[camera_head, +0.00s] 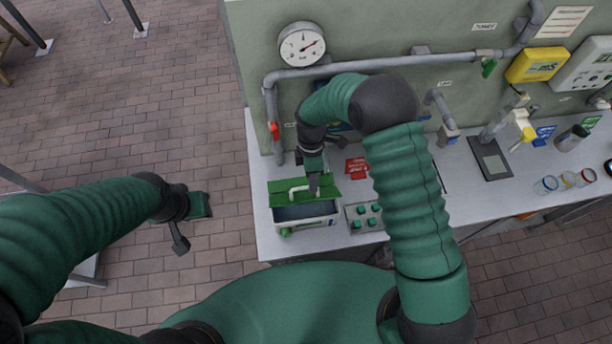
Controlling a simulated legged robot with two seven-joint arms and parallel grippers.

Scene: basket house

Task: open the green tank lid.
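The tank (318,221) is a pale box near the left front corner of the workbench. Its green lid (282,201) is tilted up toward the back, and the dark inside of the tank shows below the lid's front edge. A pale arched handle (293,190) stands on the lid. My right gripper (314,188) points down at the right end of this handle and overlaps it; its fingers are too small to show whether they grip it. My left gripper (191,226) hangs over the brick floor left of the bench, away from the tank, its finger opening unclear.
A green-button box (361,226) stands right of the tank, with red cards (357,167) behind. A grey pipe with a red valve (274,130) and a gauge (302,46) are on the wall. Jars (570,180) stand at the right. Brick floor at left is mostly clear.

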